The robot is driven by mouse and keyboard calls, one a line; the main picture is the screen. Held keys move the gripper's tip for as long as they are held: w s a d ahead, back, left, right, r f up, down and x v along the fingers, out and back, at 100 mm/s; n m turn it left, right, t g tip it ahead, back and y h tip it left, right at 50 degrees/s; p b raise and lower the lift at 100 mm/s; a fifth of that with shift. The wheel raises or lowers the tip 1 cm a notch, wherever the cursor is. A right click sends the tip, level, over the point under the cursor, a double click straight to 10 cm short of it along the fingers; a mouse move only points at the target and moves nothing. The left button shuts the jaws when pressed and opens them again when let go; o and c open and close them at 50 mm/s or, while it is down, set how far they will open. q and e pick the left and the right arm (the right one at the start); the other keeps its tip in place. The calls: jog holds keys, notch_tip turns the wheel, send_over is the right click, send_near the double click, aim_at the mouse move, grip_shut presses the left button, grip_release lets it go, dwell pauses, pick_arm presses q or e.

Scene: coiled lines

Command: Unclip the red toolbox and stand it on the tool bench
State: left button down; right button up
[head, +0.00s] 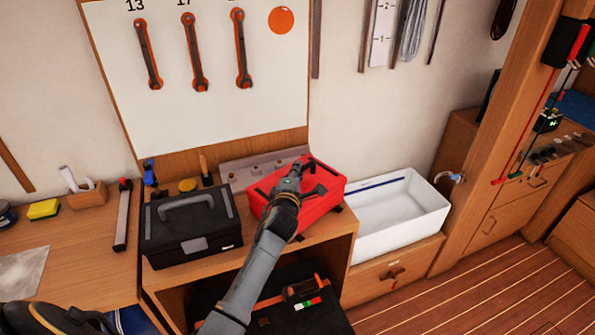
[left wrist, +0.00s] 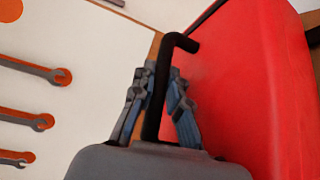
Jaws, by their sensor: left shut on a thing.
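The red toolbox (head: 325,204) is on the wooden tool bench (head: 323,238), between a black toolbox and a white sink. It looks upright; I cannot tell whether its base bears fully on the top. Small dark pieces show at its lower front edge; I cannot tell if they are clips. My left gripper (head: 296,172) is over its lid, shut on its black handle. In the left wrist view, the fingers (left wrist: 158,100) are on both sides of the handle (left wrist: 163,72), beside the red body (left wrist: 240,75). My right gripper is not in view.
A black toolbox (head: 192,229) stands close on the left. The white sink (head: 400,210) is on the right, with a tap (head: 450,177). A board with spanners (head: 193,52) hangs behind. The open shelf below holds a dark case with a red and green item (head: 305,303).

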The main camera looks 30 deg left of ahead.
pick_arm(q)
jog(key=shift+f+b, duration=0.15)
jog(key=shift+b, duration=0.15)
jog(key=c, duration=1.3)
grip_release()
jog(key=shift+o, duration=0.2)
jog(key=shift+f, duration=0.15)
jog(key=v, duration=1.2)
jog(key=shift+s, duration=0.1)
